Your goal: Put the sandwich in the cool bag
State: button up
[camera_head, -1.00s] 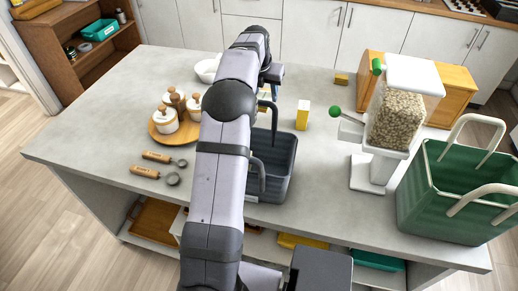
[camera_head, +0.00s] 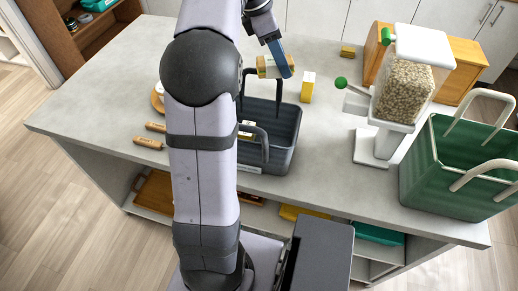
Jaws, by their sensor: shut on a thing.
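My gripper (camera_head: 282,62) is above the back of the dark grey basket, with one blue-grey finger in clear view. It is shut on a small tan and pale block (camera_head: 267,67), which seems to be the sandwich, held in the air. The green bag (camera_head: 450,180) with two cream handles, which looks like the cool bag, stands open at the right of the worktop. Its floor is mostly hidden. The held sandwich is well to the left of the bag.
A dark grey basket (camera_head: 286,150) with raised handles stands below my gripper. A yellow and white carton (camera_head: 307,87) stands behind it. A grain dispenser (camera_head: 402,95) with a green-knobbed lever stands between the basket and the green bag. A wooden box (camera_head: 458,82) is behind.

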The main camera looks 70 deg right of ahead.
jog(key=s+a+f+m+y+p, duration=0.2)
jog(key=s+a+f+m, duration=0.15)
jog(key=a, duration=0.45)
jog(key=p, duration=0.3)
send_over(281, 143)
jog(key=a, duration=0.5)
jog(key=shift+m+g, duration=0.25)
jog(key=shift+g, duration=0.05)
jog(key=f, duration=1.7)
jog(key=shift+s+d, duration=0.1)
jog(key=shift+s, duration=0.25)
jog(key=shift+f, duration=0.35)
jog(key=shift+f, duration=0.15)
jog(key=shift+f, duration=0.35)
jog(key=shift+f, duration=0.1)
jog(key=o, duration=1.1)
